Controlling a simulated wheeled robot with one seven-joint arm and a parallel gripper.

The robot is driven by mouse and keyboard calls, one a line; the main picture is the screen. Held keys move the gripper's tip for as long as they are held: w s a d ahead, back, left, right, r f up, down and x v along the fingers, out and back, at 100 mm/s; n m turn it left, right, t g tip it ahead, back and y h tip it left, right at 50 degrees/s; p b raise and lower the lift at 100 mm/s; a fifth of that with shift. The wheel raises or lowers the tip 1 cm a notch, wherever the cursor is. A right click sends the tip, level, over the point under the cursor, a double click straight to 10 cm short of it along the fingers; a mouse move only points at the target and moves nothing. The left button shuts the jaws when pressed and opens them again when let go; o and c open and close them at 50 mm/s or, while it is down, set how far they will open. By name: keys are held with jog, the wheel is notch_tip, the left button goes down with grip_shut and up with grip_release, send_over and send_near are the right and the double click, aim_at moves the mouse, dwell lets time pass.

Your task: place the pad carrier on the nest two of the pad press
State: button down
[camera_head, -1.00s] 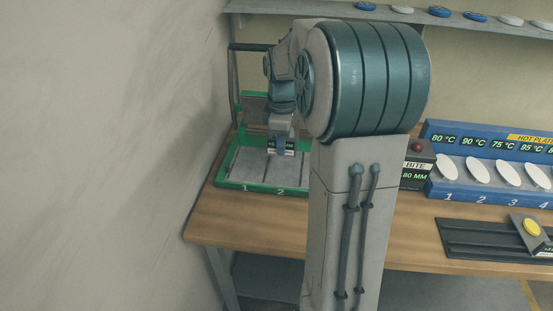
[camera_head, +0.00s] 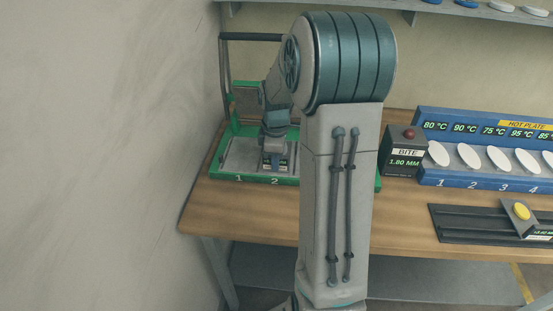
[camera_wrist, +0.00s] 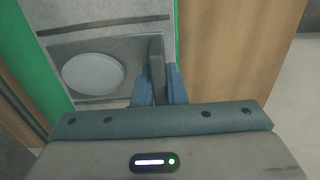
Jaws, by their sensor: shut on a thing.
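The pad press is a green-framed station (camera_head: 225,176) with a grey bed at the left end of the bench. Numbers 1 and 2 show on its front edge. My gripper (camera_wrist: 159,86) is shut on an upright grey tab of the pad carrier (camera_wrist: 156,56) in the wrist view. In the head view my gripper (camera_head: 274,156) is low over the bed, just behind the number 2. My arm hides the right part of the press. I cannot tell whether the carrier touches the nest.
A dark box marked BITE, 1.80 MM (camera_head: 404,155) stands right of my arm. A blue hot plate rack (camera_head: 470,184) with several white oval pads is further right. A dark rail (camera_head: 465,226) with a yellow button lies in front. A wall closes the left side.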

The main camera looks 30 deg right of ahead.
jog(key=shift+f, duration=0.2)
jog(key=c, duration=1.5)
grip_release()
notch_tip(320, 180, up, 12)
jog(key=shift+f, duration=0.2)
jog(key=s+a+m+t, duration=0.1)
jog(key=s+a+m, duration=0.2)
jog(key=s, duration=0.3)
jog(key=s+a+m+t, duration=0.1)
jog(key=s+a+m, duration=0.3)
jog(key=s+a, duration=0.2)
jog(key=s+a+f+m+t, duration=0.1)
jog(key=s+a+m, duration=0.3)
jog(key=s, duration=0.3)
jog(key=shift+a, duration=0.35)
